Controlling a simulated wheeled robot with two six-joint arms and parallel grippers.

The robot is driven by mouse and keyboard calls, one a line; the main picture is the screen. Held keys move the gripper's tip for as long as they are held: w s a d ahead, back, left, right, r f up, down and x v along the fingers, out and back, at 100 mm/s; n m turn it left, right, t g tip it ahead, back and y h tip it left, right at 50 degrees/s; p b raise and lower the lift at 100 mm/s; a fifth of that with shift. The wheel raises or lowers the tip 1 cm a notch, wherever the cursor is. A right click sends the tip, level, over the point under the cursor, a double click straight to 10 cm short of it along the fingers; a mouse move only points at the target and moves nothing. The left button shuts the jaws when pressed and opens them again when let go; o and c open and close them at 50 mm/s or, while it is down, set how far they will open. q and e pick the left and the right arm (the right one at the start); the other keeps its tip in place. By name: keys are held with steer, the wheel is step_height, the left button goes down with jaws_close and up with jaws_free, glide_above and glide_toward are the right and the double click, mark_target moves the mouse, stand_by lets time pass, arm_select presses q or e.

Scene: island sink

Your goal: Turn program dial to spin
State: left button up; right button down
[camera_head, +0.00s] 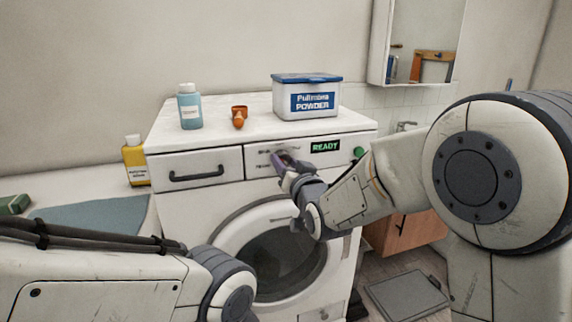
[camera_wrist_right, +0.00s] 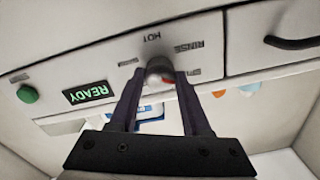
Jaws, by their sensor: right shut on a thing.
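A white washing machine (camera_head: 190,222) stands ahead with a control panel along its upper front. My right gripper (camera_head: 279,161) is at the panel, shut on the grey program dial (camera_wrist_right: 159,70), with one dark finger on each side of it in the right wrist view. A small red mark shows by the dial's lower edge. That view is upside down; the labels HOT and RINSE are readable, others are too blurred or hidden. The display (camera_head: 325,146) reads READY in green. In the head view the gripper covers most of the dial. My left gripper is out of view.
A green button (camera_head: 359,152) is right of the display. The closed detergent drawer (camera_head: 196,171) is left of the dial, the round door (camera_head: 284,262) below. A blue bottle (camera_head: 189,107), an orange cup (camera_head: 239,116) and a powder box (camera_head: 306,98) stand on top.

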steer(key=shift+f, duration=0.25)
steer(key=shift+c, duration=1.8)
jaws_free()
steer(key=shift+s, duration=0.1)
steer(key=shift+r, duration=0.1)
steer(key=b+v, duration=0.1)
steer(key=v, duration=0.9)
steer(key=shift+s, duration=0.2)
